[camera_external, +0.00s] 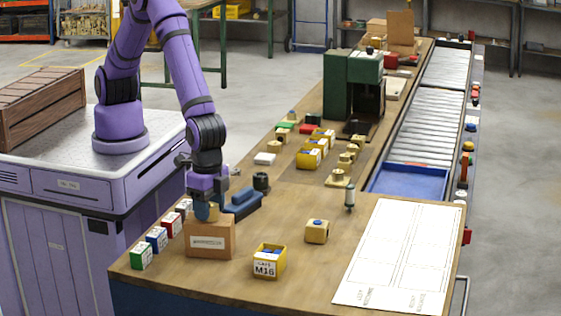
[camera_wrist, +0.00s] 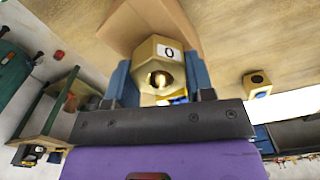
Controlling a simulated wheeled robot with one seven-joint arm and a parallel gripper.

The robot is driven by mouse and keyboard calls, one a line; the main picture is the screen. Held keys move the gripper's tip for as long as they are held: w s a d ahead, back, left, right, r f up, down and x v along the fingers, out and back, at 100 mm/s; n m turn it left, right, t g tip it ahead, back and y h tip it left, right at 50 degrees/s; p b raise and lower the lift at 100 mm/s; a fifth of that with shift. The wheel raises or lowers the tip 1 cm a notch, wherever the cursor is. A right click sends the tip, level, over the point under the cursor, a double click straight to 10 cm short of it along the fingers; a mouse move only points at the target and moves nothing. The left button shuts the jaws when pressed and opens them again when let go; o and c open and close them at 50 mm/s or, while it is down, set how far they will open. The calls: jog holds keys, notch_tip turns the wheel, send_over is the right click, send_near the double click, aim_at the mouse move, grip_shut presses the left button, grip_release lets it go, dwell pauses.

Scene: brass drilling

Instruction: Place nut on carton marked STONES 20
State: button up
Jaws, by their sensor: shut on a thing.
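A hexagonal brass nut (camera_wrist: 150,48) with a hole in its middle and a white tag reading "0" is between the blue fingers of my gripper (camera_external: 207,211). My gripper points down and is shut on the nut. A brown cardboard carton (camera_external: 209,242) stands at the near left of the bench, directly under my gripper; its front label is too small to read. In the wrist view the carton (camera_wrist: 150,16) shows behind the nut. I cannot tell whether the nut touches the carton's top.
Small green, blue and red boxes (camera_external: 157,240) line the bench's left edge beside the carton. A yellow M16 bin (camera_external: 268,262) and a brass block (camera_external: 317,231) stand to its right. A dark blue object (camera_external: 243,203) lies just behind. White printed sheets (camera_external: 403,255) cover the right.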

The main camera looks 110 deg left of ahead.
jog(key=o, duration=1.2)
notch_tip(320, 180, up, 11)
jog(key=s+a+r+t, duration=0.1)
jog(key=a+r, duration=1.1)
jog(key=a, duration=0.1)
jog(key=s+a+r+n+t, duration=0.1)
jog(key=s+a+r, duration=0.4)
jog(key=s+a, duration=0.45)
jog(key=s+a+r+n+t, duration=0.15)
jog(key=s+a+r, duration=0.4)
jog(key=a, duration=0.65)
jog(key=shift+n+t, duration=0.25)
jog(key=shift+t, duration=0.6)
jog(key=s+a, duration=0.2)
jog(key=s, duration=0.2)
jog(key=s+a+f, duration=0.1)
jog(key=s+a, duration=0.1)
jog(key=s, duration=0.2)
jog(key=s+a+f, duration=0.1)
jog(key=s+a, duration=0.1)
jog(key=s, duration=0.2)
jog(key=shift+s+a, duration=0.2)
jog(key=shift+a, duration=0.2)
